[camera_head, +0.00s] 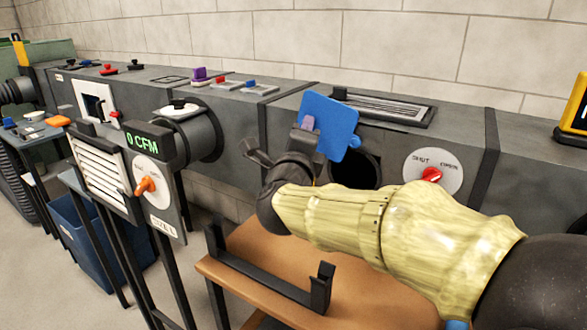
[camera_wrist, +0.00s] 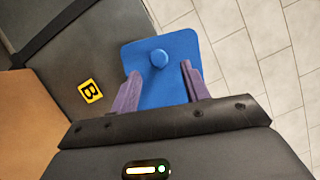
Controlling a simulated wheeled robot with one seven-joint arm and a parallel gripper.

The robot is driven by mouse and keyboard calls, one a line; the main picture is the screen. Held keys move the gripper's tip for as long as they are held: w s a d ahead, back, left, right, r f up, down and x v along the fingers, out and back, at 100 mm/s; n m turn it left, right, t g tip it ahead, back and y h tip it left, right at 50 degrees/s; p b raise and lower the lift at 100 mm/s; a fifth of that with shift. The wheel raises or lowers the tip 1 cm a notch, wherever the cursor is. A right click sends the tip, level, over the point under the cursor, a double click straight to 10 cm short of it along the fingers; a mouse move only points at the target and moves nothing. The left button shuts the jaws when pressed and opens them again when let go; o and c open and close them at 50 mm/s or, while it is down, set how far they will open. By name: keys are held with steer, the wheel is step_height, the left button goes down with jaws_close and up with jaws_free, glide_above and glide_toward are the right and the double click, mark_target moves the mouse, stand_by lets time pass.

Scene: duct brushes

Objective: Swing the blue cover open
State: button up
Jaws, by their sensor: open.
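The blue cover (camera_head: 329,124) is a flat plate on the front of the grey duct. It stands tilted away from a dark round opening (camera_head: 356,170), which shows partly uncovered below and right of it. My gripper (camera_head: 306,128) is at the cover's left side, its purple fingers partly hidden. In the wrist view the cover (camera_wrist: 178,82) with its round blue knob (camera_wrist: 159,58) lies between and beyond the two spread purple fingers of my gripper (camera_wrist: 166,88). The fingers are open; whether one touches the cover I cannot tell.
A dial with a red knob (camera_head: 431,175) is right of the opening. A wooden table (camera_head: 255,248) with a black bracket (camera_head: 265,275) stands below. A 0 CFM display panel (camera_head: 146,141) stands at the left.

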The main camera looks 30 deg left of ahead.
steer(key=p+v, duration=0.1)
steer(key=v, duration=1.2)
steer(key=shift+w, duration=0.15)
steer(key=shift+a, duration=0.1)
